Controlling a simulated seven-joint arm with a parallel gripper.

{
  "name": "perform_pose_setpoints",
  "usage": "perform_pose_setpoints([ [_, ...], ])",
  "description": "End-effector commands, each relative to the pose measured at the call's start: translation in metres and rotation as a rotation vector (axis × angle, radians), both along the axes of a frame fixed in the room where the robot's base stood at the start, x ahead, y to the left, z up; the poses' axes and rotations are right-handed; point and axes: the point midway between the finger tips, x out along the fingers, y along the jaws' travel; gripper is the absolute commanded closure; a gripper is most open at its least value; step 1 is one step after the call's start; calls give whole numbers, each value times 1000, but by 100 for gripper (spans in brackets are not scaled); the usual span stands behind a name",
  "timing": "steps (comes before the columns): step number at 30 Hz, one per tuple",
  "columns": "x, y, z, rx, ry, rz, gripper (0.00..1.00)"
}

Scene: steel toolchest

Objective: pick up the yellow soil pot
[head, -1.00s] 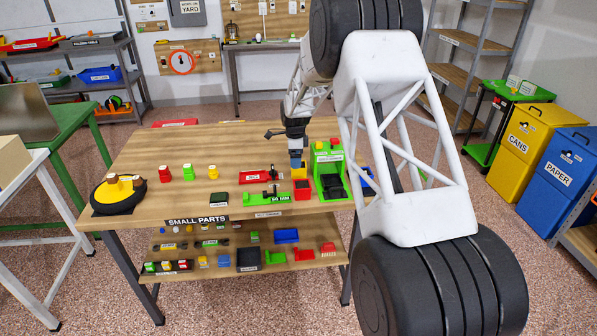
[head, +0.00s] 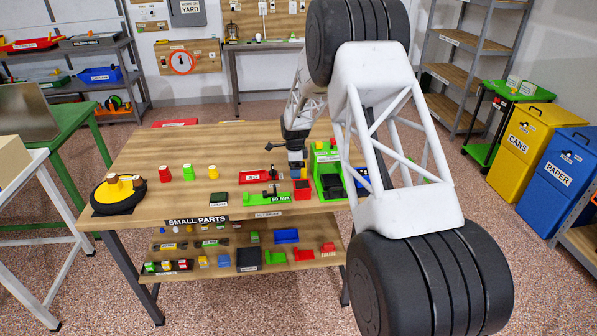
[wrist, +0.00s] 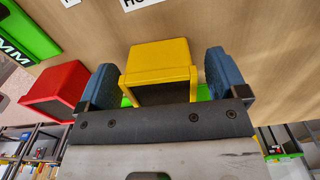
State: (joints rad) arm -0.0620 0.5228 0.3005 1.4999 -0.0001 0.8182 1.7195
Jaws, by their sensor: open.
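The yellow soil pot (wrist: 158,62) is square and thick-rimmed. In the wrist view it stands between the two blue fingertips of my gripper (wrist: 160,80). The jaws are open, one finger on each side of the pot, with a narrow gap showing beside each. In the head view my gripper (head: 297,163) points down over the right part of the wooden table, and the pot (head: 295,174) is just below it, mostly hidden by the fingers.
A red square pot (wrist: 55,90) stands close to the left finger in the wrist view, and also shows in the head view (head: 302,188). A green stand (head: 327,170) is just right of my gripper. The table's middle (head: 240,150) is clear.

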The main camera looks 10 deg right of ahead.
Motion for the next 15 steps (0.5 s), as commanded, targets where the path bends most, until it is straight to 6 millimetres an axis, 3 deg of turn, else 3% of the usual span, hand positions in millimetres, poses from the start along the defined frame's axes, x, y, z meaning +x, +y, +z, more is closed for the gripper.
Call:
perform_pose_setpoints([
  [6,0,0,0,0,0,0,8],
  [15,0,0,0,0,0,0,54],
])
